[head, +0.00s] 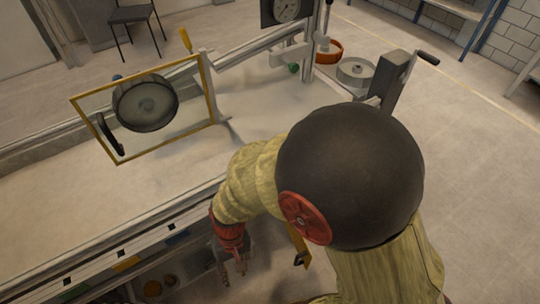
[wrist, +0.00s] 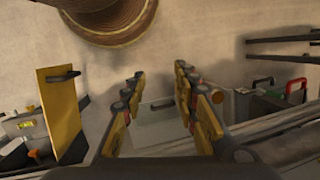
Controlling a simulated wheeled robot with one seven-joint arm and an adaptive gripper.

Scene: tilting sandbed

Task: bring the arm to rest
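My gripper (wrist: 161,82) shows in the wrist view with its two yellow and dark fingers spread apart. It is open and nothing is between the fingertips. In the head view my gripper (head: 236,266) hangs low at the near side of the long sandbed (head: 60,199), outside its side wall. My arm bends down to it, and its large dark joint hides part of the floor and sandbed. I cannot tell from the head view whether the gripper touches anything.
A yellow-framed panel (head: 108,148) stands across the sandbed. A yellow board (wrist: 63,112) with a dark handle stands left of my gripper in the wrist view. A red-handled case (wrist: 296,86) is at the right. A crank post (head: 393,80) stands at the bed's end.

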